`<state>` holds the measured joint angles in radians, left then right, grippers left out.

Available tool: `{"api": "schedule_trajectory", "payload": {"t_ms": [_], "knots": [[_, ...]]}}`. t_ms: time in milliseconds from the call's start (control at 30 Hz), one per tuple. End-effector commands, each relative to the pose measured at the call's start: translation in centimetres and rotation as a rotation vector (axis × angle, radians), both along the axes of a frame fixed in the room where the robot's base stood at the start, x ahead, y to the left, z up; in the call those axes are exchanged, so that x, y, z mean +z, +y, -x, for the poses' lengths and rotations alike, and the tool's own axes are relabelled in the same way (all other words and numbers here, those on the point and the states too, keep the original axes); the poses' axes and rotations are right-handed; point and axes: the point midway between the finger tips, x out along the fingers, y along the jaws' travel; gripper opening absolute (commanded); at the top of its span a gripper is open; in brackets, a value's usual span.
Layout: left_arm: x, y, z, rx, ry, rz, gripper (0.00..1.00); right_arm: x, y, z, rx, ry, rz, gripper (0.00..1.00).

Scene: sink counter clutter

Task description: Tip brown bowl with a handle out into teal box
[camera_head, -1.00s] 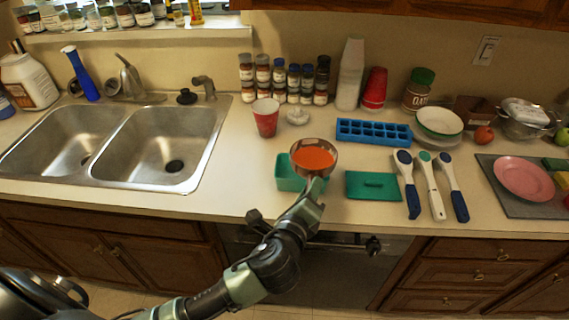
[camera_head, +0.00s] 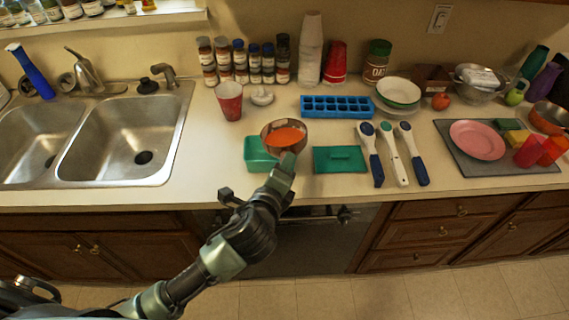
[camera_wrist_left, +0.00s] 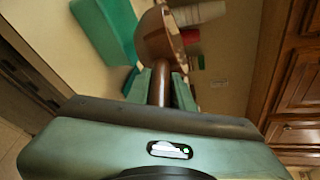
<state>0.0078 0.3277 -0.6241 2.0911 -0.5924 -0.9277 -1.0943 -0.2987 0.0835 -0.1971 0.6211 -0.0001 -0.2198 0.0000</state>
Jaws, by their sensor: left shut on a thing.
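The brown bowl with a handle (camera_head: 268,133) holds an orange-red filling (camera_head: 286,137). It is tilted, at the right end of the teal box (camera_head: 256,160) and a little above it. My left gripper (camera_head: 288,163) is shut on its handle. In the left wrist view the bowl (camera_wrist_left: 154,35) is beyond the fingers, its handle (camera_wrist_left: 160,84) between them, and the teal box (camera_wrist_left: 104,28) is at the upper left. The inside of the box is mostly hidden. My right gripper is not in view.
A teal lid (camera_head: 340,160) lies right of the box, with several blue-and-white handled brushes (camera_head: 397,160) beyond it. A blue ice tray (camera_head: 337,107) and red cup (camera_head: 229,101) stand behind. The sink (camera_head: 125,135) is on the left.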

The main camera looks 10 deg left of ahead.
Motion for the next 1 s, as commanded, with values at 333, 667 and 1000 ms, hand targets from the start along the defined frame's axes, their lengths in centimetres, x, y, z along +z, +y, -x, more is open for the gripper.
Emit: {"api": "schedule_trajectory", "payload": {"t_ms": [333, 667, 1000], "knots": [[2.0, 0.1, -0.1, 0.001, 0.042, 0.080, 0.00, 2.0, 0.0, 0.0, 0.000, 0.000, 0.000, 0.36], [3.5, 0.3, -0.2, 0.000, 0.096, 0.172, 0.00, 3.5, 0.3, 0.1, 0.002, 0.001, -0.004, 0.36], [5.0, 0.7, -0.5, 0.000, 0.158, 0.277, 0.00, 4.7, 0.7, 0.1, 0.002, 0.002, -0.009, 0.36]]}}
